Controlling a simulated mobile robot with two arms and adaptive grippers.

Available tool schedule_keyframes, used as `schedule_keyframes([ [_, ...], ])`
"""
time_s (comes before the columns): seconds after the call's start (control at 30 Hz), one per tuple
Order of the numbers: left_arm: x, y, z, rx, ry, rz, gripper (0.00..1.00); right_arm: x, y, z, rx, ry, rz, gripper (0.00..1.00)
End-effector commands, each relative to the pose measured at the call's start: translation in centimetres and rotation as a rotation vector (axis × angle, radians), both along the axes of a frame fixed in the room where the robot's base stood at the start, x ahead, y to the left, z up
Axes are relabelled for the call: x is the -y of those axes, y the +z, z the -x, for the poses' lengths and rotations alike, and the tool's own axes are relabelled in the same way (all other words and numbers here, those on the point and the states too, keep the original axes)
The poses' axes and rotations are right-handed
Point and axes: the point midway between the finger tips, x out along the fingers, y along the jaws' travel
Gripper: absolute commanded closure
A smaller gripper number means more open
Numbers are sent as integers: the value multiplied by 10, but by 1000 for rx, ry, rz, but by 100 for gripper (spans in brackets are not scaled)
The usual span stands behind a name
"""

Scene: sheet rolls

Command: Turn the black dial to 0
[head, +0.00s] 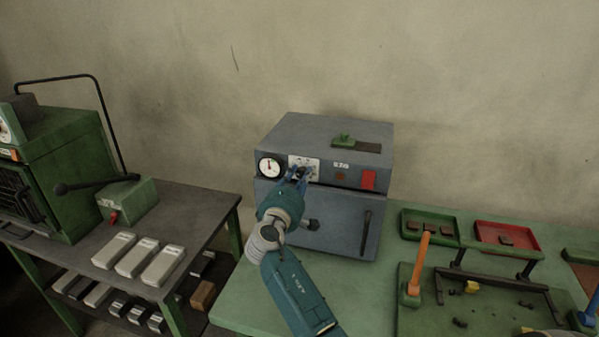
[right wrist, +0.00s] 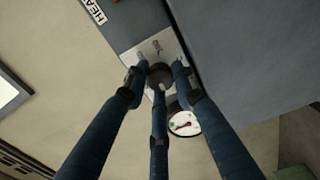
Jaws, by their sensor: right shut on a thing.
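The grey box (head: 330,218) stands on the green table, with a white dial plate (head: 313,162) on its front panel. The black dial (right wrist: 160,76) sits on that plate in the right wrist view. My right gripper (head: 297,174) is at the plate in the head view, its fingers shut around the dial; it also shows in the right wrist view (right wrist: 158,80). The fingers hide most of the dial in the head view. The dial's pointer and the numbers on the plate are too small and covered to read. My left gripper is not in view.
A round white gauge (head: 270,166) is left of the plate, and a red switch (head: 368,179) is to the right. A green tool (head: 345,140) lies on the box. Red (head: 508,236) and green trays (head: 429,226) stand at right. A bench with metal bars (head: 137,257) is at left.

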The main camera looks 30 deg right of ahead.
Motion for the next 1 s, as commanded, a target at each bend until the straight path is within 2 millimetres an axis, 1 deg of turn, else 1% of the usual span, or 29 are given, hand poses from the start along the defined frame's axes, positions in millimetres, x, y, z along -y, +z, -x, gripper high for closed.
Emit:
schedule_keyframes([
  [0.03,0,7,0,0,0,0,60,2,5,0,-34,-2,33,100],
  [0.1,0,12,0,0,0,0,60,2,6,0,-83,-3,76,100],
  [0.5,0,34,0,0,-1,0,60,2,6,0,-316,-4,277,100],
  [0.73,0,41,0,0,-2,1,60,2,5,0,-390,-5,340,100],
  [1.0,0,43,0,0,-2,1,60,2,5,0,-420,-5,367,100],
])
